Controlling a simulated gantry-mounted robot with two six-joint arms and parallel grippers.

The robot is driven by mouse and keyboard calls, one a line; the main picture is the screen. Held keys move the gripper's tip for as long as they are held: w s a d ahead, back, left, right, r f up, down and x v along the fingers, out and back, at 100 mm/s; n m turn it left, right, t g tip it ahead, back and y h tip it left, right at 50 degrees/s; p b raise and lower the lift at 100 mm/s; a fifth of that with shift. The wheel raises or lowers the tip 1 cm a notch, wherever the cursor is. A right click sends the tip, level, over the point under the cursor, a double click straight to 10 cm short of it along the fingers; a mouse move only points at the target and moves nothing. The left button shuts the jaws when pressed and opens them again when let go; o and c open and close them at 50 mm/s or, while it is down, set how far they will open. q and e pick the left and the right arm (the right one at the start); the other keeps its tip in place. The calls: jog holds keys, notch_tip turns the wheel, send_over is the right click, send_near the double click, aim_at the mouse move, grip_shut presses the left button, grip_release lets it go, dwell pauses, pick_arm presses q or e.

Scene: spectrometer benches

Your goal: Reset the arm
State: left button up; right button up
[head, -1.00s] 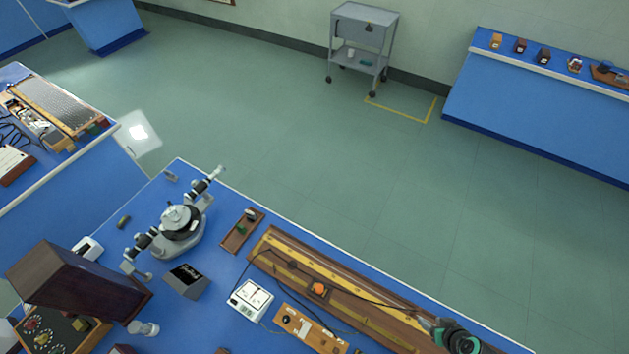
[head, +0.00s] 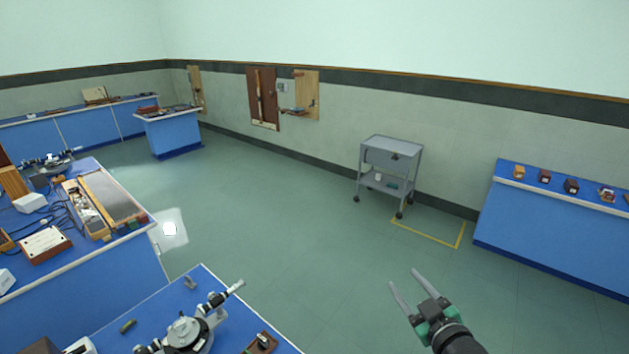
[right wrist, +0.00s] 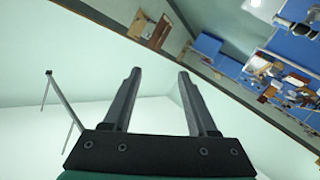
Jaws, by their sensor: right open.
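My right gripper (head: 413,294) is raised in the lower right of the head view, over the green floor, with its two fingers spread and nothing between them. In the right wrist view the fingers (right wrist: 159,88) are also apart and empty, with wall and ceiling behind them. My left gripper is in neither view. The blue bench (head: 121,318) at the bottom of the head view bears a spectrometer (head: 187,332), cut off by the lower edge.
A grey trolley (head: 391,160) stands by the wall near a yellow floor outline (head: 430,236). A blue side bench (head: 545,237) with small boxes is at right. Another equipment-covered bench (head: 105,282) is at left. The floor (head: 290,230) between is clear.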

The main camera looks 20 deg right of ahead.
jog(key=s+a+r+n+t+y, duration=0.15)
jog(key=a+r+t, duration=0.4)
jog(key=r, duration=0.85)
jog(key=s+a+r+t+y, duration=0.1)
jog(key=a+r+t+y, duration=0.1)
jog(key=a+r, duration=0.9)
jog(key=s+r+m+t, duration=0.2)
jog(key=s+r, duration=0.4)
jog(key=r, duration=0.2)
jog(key=s+d+r+m+t, duration=0.1)
jog(key=s+r+m+t, duration=0.1)
jog(key=s+r, duration=0.4)
notch_tip(320, 180, up, 3)
jog(key=shift+s+d+f+t+y, duration=0.15)
jog(key=shift+d+f+t+y, duration=0.1)
jog(key=shift+t+y, duration=0.15)
dwell(0.7)
